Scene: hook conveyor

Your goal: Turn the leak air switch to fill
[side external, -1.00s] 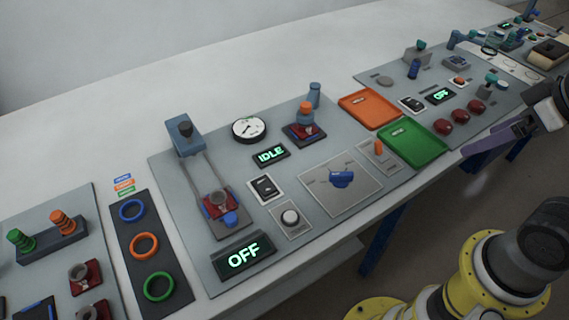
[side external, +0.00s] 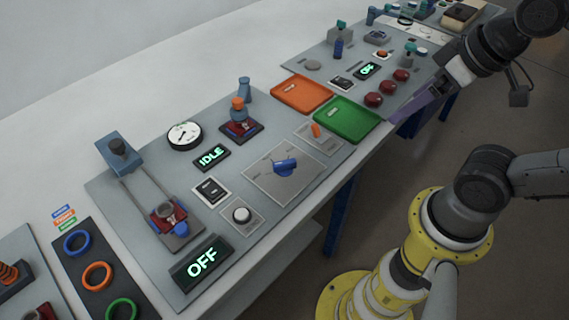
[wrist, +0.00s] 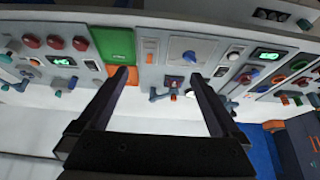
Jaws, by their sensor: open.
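A blue rotary knob (side external: 285,166) sits on a square light plate with small markings, on the grey middle panel. It also shows in the wrist view (wrist: 190,56). I cannot read which plate label belongs to the leak air switch or to fill. An orange lever switch (side external: 315,130) stands on a small plate behind and right of the knob. My gripper (side external: 422,104) is open and empty, apart from the knob, over the table's front edge beside the red buttons. In the wrist view its two dark fingers (wrist: 160,77) are spread wide, with panel parts visible between them.
A green tray (side external: 347,124) and an orange tray (side external: 302,88) lie between the knob and the far panel with red buttons (side external: 387,88). Displays read IDLE (side external: 212,157) and OFF (side external: 202,263). A blue post (side external: 244,90) stands up behind the knob.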

